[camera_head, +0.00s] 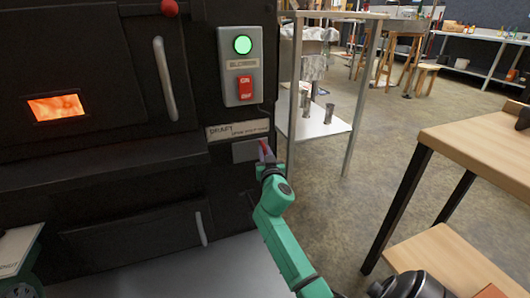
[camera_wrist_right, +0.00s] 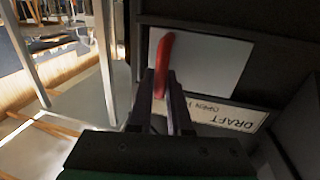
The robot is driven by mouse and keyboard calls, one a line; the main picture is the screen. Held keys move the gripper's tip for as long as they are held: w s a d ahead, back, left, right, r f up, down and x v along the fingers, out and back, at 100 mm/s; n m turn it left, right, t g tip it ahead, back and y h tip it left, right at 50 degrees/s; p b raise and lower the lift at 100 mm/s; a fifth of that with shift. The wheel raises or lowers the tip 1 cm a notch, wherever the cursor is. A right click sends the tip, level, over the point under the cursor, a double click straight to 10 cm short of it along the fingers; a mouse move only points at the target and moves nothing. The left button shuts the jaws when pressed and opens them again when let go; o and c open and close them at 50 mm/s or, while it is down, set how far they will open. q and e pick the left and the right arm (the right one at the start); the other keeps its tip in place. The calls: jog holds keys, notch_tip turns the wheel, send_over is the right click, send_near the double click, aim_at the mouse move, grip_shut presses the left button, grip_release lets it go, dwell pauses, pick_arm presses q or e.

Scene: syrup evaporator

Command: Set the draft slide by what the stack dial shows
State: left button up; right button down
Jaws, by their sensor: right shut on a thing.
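The draft slide is a grey plate (camera_head: 249,150) below the DRAFT label (camera_head: 238,130) on the dark evaporator front. Its red handle (camera_wrist_right: 163,62) shows between my right fingers in the wrist view, with the pale plate (camera_wrist_right: 205,62) behind it. My right gripper (camera_head: 266,160) is at the slide's right end in the head view. It is shut on the red handle. The label also shows in the wrist view (camera_wrist_right: 222,114), partly hidden by a finger. The stack dial is not in view. My left gripper is not in view.
A blower box with a lit green lamp (camera_head: 242,45) and a red switch (camera_head: 245,87) is above the label. A firebox window (camera_head: 57,107) glows orange. A metal shelf (camera_head: 318,125) stands close on the right. A wooden table (camera_head: 490,140) is farther right, with open floor between.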

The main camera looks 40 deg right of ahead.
jog(key=shift+f, duration=0.1)
dwell(0.4)
jog(key=shift+s+d, duration=0.2)
jog(key=shift+d, duration=0.3)
jog(key=shift+s+d, duration=0.15)
jog(key=shift+d, duration=0.3)
jog(key=c, duration=0.8)
grip_release()
jog(key=shift+s, duration=0.1)
jog(key=shift+c, duration=0.2)
